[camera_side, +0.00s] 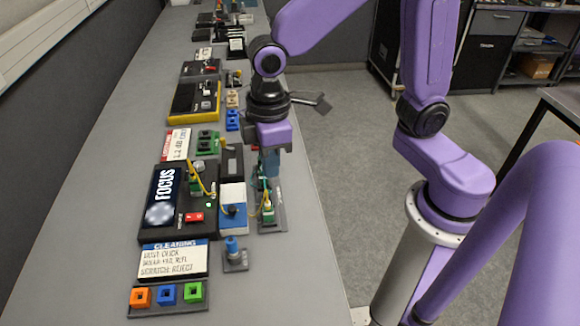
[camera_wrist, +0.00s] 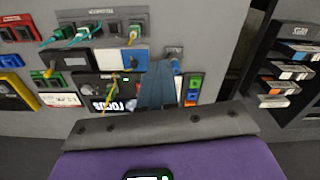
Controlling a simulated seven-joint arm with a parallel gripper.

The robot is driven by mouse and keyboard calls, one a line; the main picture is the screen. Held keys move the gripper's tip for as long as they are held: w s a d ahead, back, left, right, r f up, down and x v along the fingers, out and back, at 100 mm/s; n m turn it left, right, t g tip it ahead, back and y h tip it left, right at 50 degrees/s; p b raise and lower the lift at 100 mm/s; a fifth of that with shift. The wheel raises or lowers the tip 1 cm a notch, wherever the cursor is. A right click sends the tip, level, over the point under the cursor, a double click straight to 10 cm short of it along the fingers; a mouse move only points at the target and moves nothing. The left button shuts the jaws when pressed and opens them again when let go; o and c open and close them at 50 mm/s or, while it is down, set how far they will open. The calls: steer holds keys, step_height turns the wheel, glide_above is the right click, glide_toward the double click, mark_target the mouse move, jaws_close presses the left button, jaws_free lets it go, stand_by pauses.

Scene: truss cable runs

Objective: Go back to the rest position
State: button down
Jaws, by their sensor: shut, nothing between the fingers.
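My gripper (camera_side: 269,164) points down over the right side of the long grey bench, its blue-grey fingers together and empty. In the wrist view the fingers (camera_wrist: 158,86) reach up from my wrist, in front of the bench gear, and cover part of it. The black FOCUS unit (camera_side: 180,234), with its lit screen and red switch, stands to the left of and nearer than my gripper. Yellow cables run at the FOCUS unit and at a dark holder (camera_side: 278,219) with a green-ended connector, close below my gripper. I cannot tell whether the fingers touch the holder.
A blue and white box (camera_side: 232,208) stands between the unit and the holder. A cleaning sign (camera_side: 173,261), a coloured socket strip (camera_side: 167,296) and a blue-topped post (camera_side: 233,254) stand nearer. More devices line the bench farther back.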

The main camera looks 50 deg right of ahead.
steer(key=s+d+r+n, duration=0.1)
steer(key=s+d, duration=1)
steer(key=s, duration=0.2)
steer(key=shift+s+d+r+n, duration=0.15)
steer(key=shift+s+d+n, duration=0.1)
steer(key=shift+s+n, duration=0.1)
steer(key=m, duration=2.2)
glide_above(199, 217)
steer(key=shift+f, duration=2.3)
step_height(199, 217, down, 14)
steer(key=shift+f, duration=0.1)
